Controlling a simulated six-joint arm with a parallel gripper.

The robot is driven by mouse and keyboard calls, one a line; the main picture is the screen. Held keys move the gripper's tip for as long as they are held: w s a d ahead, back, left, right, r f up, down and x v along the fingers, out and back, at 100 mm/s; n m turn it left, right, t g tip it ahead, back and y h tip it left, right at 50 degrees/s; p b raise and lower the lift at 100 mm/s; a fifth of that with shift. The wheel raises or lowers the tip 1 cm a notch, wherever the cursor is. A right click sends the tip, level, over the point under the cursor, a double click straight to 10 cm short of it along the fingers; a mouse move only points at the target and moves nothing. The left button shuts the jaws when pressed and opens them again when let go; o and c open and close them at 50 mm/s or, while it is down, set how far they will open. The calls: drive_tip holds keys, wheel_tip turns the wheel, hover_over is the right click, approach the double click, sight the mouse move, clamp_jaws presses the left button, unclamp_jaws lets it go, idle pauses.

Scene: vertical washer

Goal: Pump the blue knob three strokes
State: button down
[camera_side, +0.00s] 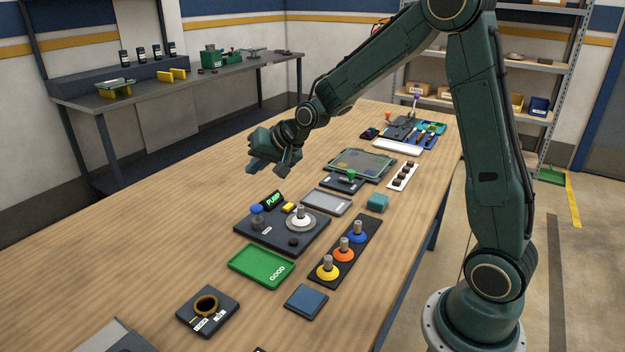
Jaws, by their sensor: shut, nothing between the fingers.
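The blue knob (257,210) stands upright at the left of a dark pump base (262,238), next to a green "PUMP" label (274,199). The same base carries a white round piece with a metal post (300,219), a small yellow block (288,207) and a black knob (293,242). My gripper (268,170) is shut and empty. It hangs above the table, up the picture from the blue knob and clear of it.
A black strip with yellow, orange and blue posts (344,251) lies right of the pump base. A green "GOOD" tray (262,266) is just in front. The table's left side is bare.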

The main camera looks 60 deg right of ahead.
sight(256, 207)
drive_tip(key=shift+f, duration=3.75)
drive_tip(key=shift+f, duration=1.7)
idle(1.1)
drive_tip(key=shift+r, duration=1.65)
